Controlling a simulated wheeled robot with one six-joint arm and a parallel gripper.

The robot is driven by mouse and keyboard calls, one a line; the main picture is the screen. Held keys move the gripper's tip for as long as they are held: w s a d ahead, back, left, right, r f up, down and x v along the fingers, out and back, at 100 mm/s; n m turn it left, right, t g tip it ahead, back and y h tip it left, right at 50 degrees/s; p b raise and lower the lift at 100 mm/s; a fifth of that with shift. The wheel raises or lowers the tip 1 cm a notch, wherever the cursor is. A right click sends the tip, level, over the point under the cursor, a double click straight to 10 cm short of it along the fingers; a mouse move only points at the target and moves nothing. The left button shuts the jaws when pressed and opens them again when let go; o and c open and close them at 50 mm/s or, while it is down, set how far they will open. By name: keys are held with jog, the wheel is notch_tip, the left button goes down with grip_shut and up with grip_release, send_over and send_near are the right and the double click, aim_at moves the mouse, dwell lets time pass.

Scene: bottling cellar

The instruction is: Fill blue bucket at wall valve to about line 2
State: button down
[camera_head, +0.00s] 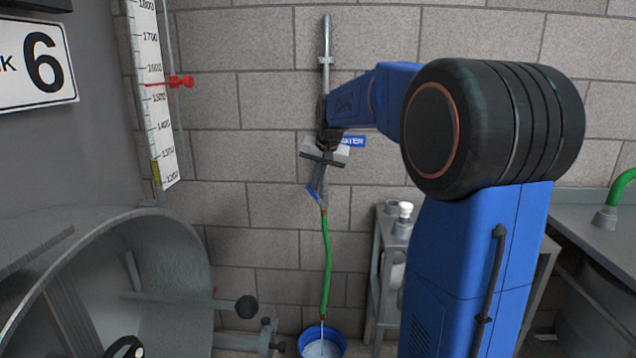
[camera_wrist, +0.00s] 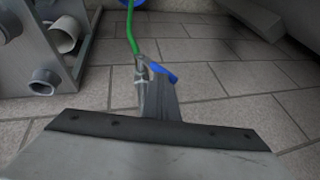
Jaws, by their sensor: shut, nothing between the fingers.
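The blue bucket (camera_head: 336,349) stands on the floor below the wall valve, cut off by the bottom edge. Its inside looks pale, like water; no line marks are readable. The wall valve (camera_head: 319,187) has a blue lever (camera_head: 312,192) slanting off its left side. The lever also shows in the wrist view (camera_wrist: 162,72). A green hose (camera_head: 326,265) hangs from the valve to the bucket, with a thin pale streak like water at its lower end. My gripper (camera_head: 324,157) is shut and empty, just above the valve. Contact with the lever cannot be told.
A grey stand (camera_head: 386,235) with white fittings is right of the hose. A round grey tank opening (camera_head: 165,262) with a black-knobbed handle (camera_head: 246,307) is at left. A scale with a red pointer (camera_head: 180,82) is on the left. A bench (camera_head: 590,205) is at right.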

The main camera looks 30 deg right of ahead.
jog(key=shift+w+a+f, duration=0.1)
jog(key=shift+a, duration=0.1)
jog(key=shift+w+a+f+n+g+h, duration=0.3)
jog(key=shift+w+a+g+h, duration=0.25)
jog(key=shift+a+g+h, duration=0.25)
jog(key=w+a+f+n+g+h, duration=0.1)
jog(key=w+a+f+g+h, duration=0.1)
jog(key=a+f+g+h, duration=0.1)
jog(key=shift+w+a+f+h, duration=0.25)
jog(key=shift+f+h, duration=0.5)
jog(key=shift+h, duration=0.55)
jog(key=shift+a, duration=0.1)
